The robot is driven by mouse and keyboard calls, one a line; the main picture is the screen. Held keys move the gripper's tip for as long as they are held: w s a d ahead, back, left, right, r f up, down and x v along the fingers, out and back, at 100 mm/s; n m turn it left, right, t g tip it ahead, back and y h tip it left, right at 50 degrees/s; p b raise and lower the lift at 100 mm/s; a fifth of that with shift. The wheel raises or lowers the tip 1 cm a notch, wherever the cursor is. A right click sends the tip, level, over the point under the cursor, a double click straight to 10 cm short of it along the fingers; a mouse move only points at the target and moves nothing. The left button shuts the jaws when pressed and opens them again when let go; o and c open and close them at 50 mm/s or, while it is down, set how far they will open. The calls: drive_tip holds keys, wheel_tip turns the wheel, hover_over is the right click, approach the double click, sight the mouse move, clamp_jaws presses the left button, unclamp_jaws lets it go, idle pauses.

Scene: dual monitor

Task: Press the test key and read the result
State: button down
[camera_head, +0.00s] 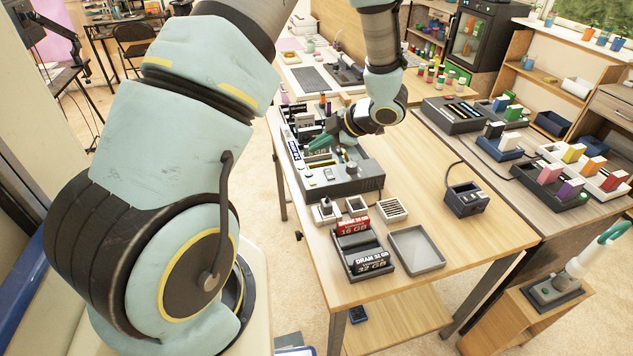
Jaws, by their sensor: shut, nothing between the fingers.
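A grey tester unit (345,188) with dark slots and small buttons on its top sits near the left edge of the wooden table. The test key is too small to pick out among the buttons. My gripper (344,151) is shut and empty, low over the back part of the unit. I cannot tell whether the fingertips touch it. A green piece (318,143) shows beside the gripper, and the wrist hides part of the unit's far side. Any result on the unit is not readable from here.
A dark holder (368,243) carries a red and a black DRAM module. An empty grey tray (416,250) and small white boxes (392,208) are close by. A small dark device (466,198) stands to the right. Racks of coloured blocks (551,182) fill the right table.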

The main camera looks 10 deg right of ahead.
drive_tip(key=b, duration=0.7)
hover_over(312, 182)
drive_tip(key=d, duration=0.1)
drive_tip(key=f, duration=0.7)
drive_tip(key=shift+s+d, duration=0.1)
drive_tip(key=shift+s, duration=0.2)
drive_tip(key=shift+f+b, duration=0.3)
drive_tip(key=shift+f, duration=0.6)
drive_tip(key=shift+f, duration=0.15)
drive_tip(key=shift+f, duration=0.3)
drive_tip(key=shift+f, duration=0.35)
idle(0.8)
drive_tip(key=shift+r, duration=0.1)
drive_tip(key=shift+r+p, duration=0.65)
drive_tip(key=shift+r, duration=0.1)
